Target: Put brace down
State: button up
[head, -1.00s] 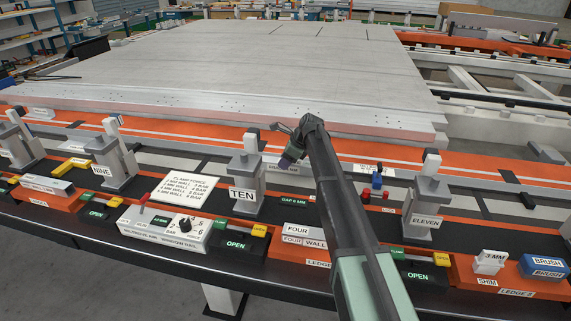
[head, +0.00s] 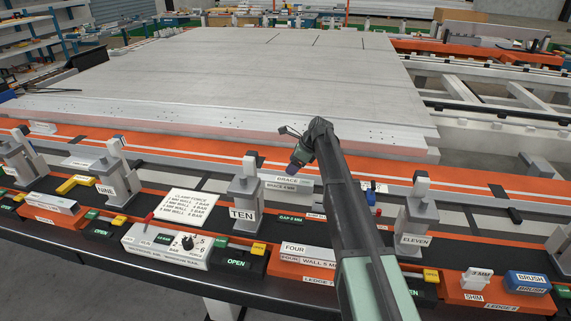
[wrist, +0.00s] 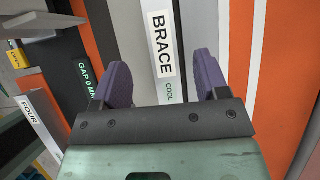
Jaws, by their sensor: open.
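The brace (head: 287,182) is a pale bar marked BRACE. It lies among the grey and orange strips between the post marked TEN and the post marked ELEVEN. In the wrist view the brace (wrist: 163,50) runs lengthwise, with a smaller "COOL" mark near its lower end. My gripper (wrist: 162,78) is open, its two purple fingers apart on either side of the brace's lower end. I cannot tell whether they touch it. In the head view my gripper (head: 298,160) is just above and behind the brace, and the fingertips are small and partly hidden by my wrist.
The post TEN (head: 245,195) stands to the left and the post ELEVEN (head: 416,215) to the right. A large pale panel (head: 230,85) lies behind.

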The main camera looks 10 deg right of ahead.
jog(key=w+p+v, duration=0.1)
jog(key=p+v, duration=0.1)
jog(key=v, duration=0.2)
jog(key=s+a+f+n+g+h, duration=0.1)
jog(key=s+a+n+h, duration=0.1)
jog(key=s+n, duration=0.9)
jog(key=s+a+f+n+g+h, duration=0.1)
jog(key=s+a+n+h, duration=0.2)
jog(key=s+n, duration=0.8)
jog(key=s, duration=1.7)
jog(key=shift+a+f+n+h, duration=0.15)
jog(key=shift+a+n+h, duration=0.1)
jog(key=shift+n+h, duration=0.05)
jog(key=shift+w, duration=0.1)
